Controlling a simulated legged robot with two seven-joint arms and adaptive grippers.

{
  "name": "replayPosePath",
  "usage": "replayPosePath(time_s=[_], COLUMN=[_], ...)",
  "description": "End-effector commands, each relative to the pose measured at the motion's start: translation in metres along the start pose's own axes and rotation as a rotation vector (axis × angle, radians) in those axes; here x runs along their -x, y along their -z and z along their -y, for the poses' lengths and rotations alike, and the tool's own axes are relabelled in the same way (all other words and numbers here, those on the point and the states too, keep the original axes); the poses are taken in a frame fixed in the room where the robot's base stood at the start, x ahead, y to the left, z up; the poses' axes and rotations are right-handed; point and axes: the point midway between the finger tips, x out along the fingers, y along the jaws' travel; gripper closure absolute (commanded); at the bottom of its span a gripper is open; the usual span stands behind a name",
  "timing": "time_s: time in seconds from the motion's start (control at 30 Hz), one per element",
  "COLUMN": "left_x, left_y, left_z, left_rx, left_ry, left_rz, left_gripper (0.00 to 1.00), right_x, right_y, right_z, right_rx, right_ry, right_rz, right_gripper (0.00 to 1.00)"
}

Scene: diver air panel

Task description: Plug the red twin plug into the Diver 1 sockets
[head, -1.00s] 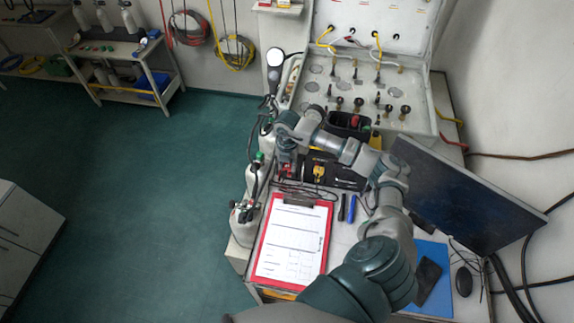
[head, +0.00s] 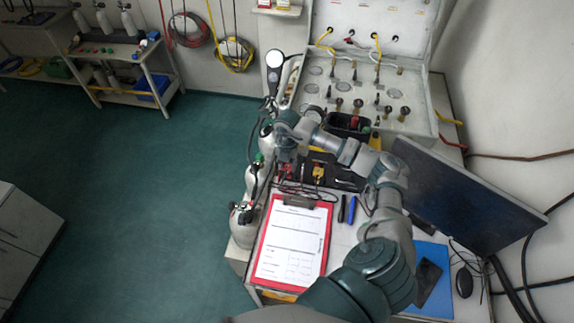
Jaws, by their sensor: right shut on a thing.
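My right gripper (head: 285,168) points down above the bench, beside the left end of the black tool tray (head: 345,184). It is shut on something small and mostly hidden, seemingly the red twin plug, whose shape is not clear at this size. I cannot tell which fittings are the Diver 1 sockets. My left gripper is not in view.
A red clipboard (head: 326,262) with paper lies in front of the gripper. Air cylinders (head: 243,224) stand close at its left. A dark monitor (head: 465,205) is at the right. A black caddy (head: 350,126) sits before the panel. Pens (head: 351,210) lie beside the clipboard.

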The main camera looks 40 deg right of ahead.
Motion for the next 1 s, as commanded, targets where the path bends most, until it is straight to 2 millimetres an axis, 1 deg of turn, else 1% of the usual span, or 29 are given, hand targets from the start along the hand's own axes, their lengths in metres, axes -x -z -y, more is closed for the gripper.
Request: replayPosePath(time_s=[0.23, 0.27, 0.3, 0.33, 0.37, 0.63, 0.73, 0.87, 1.0], left_x=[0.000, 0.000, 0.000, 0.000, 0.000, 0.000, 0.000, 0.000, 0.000], left_y=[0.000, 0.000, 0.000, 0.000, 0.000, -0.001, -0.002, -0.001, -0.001], left_z=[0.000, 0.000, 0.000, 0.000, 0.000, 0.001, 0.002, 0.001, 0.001], left_rx=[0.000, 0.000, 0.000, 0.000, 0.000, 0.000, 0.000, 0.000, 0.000], left_ry=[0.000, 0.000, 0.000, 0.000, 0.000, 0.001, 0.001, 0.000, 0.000], left_rz=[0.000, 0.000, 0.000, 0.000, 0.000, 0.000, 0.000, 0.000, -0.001], left_gripper=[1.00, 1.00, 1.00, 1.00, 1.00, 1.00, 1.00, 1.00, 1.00], right_x=[0.001, 0.001, 0.001, 0.001, 0.001, 0.001, 0.006, 0.026, 0.058], right_y=[-0.002, -0.002, -0.002, -0.002, -0.002, -0.001, -0.001, -0.002, -0.002], right_z=[0.000, 0.000, 0.000, 0.000, 0.000, 0.000, 0.000, -0.001, -0.001], right_rx=[-0.002, -0.002, -0.002, -0.002, -0.002, -0.001, -0.001, -0.001, 0.000], right_ry=[-0.004, -0.003, -0.003, -0.003, -0.003, -0.002, -0.002, -0.004, -0.005], right_rz=[0.004, 0.004, 0.004, 0.004, 0.004, 0.002, 0.003, 0.006, 0.006], right_gripper=[0.97, 0.58, 0.48, 0.41, 0.36, 0.36, 0.36, 0.36, 0.36])
